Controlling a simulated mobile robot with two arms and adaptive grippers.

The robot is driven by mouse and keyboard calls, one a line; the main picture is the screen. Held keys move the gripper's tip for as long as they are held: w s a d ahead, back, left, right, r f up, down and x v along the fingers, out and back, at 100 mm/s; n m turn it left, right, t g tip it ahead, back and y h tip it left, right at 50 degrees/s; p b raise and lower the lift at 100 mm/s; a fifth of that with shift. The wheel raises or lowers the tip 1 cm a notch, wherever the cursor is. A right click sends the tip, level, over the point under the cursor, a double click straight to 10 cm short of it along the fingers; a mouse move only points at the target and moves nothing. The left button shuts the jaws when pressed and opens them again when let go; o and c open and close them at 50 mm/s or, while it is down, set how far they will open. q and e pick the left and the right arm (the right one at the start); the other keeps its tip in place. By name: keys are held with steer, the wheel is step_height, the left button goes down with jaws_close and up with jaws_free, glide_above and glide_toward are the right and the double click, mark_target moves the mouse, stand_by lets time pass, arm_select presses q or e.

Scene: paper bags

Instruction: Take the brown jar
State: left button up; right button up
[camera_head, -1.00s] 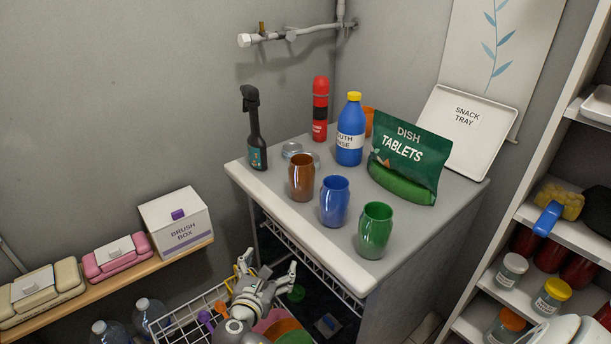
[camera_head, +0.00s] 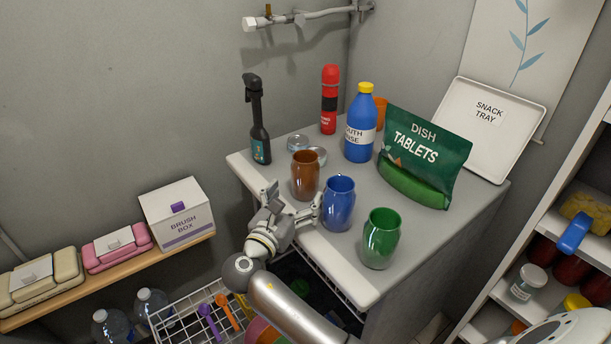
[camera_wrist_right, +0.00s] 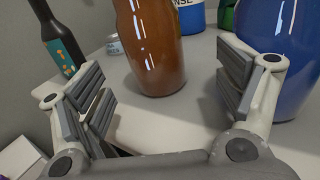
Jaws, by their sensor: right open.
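The brown jar (camera_head: 305,176) stands upright near the front edge of the grey counter, left of the blue jar. In the right wrist view the brown jar (camera_wrist_right: 150,48) is straight ahead, beyond the fingertips. My right gripper (camera_head: 293,198) is open and empty, just in front of the brown jar at the counter's edge. In the right wrist view its two fingers (camera_wrist_right: 165,92) are spread wide, with the jar lined up between them and apart from both. My left gripper is not in view.
The blue jar (camera_head: 338,207) stands close beside my right finger, and the green jar (camera_head: 382,240) is further right. A dark bottle (camera_head: 257,120) and small tins (camera_head: 308,152) are behind on the left.

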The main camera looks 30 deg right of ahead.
mark_target(299, 184)
steer(key=x, duration=0.5)
steer(key=shift+w+a+r, duration=0.15)
steer(key=shift+w, duration=0.25)
steer(key=shift+w+d, duration=0.15)
steer(key=shift+d, duration=0.05)
steer(key=shift+a, duration=0.1)
steer(key=c, duration=1.1)
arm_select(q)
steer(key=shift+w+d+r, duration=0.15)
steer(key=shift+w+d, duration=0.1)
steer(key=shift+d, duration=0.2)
arm_select(e)
steer(key=shift+c, duration=0.7)
steer(key=shift+r, duration=0.1)
